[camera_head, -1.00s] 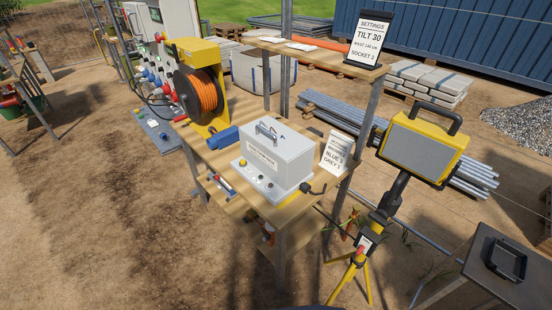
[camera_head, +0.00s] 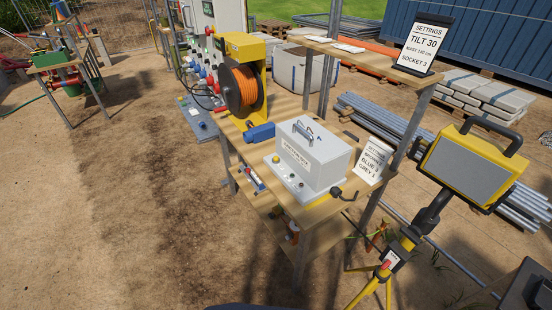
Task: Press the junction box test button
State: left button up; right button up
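The junction box (camera_head: 313,160) is a light grey box with a handle on its lid. It stands on the wooden bench (camera_head: 262,157) near the bench's front end. A sloped front panel (camera_head: 293,181) on its base carries several small round buttons or lamps. They are too small to tell which one is the test button. A label with unreadable text is on the box's front face. Neither of my grippers is in view, and nothing of mine visibly touches the box.
An orange cable reel (camera_head: 241,85) and a blue connector (camera_head: 259,132) sit behind the box. A settings card (camera_head: 373,160) stands to its right. A yellow work light (camera_head: 467,164) on a tripod is at the right. Bare ground (camera_head: 150,220) lies open at the left.

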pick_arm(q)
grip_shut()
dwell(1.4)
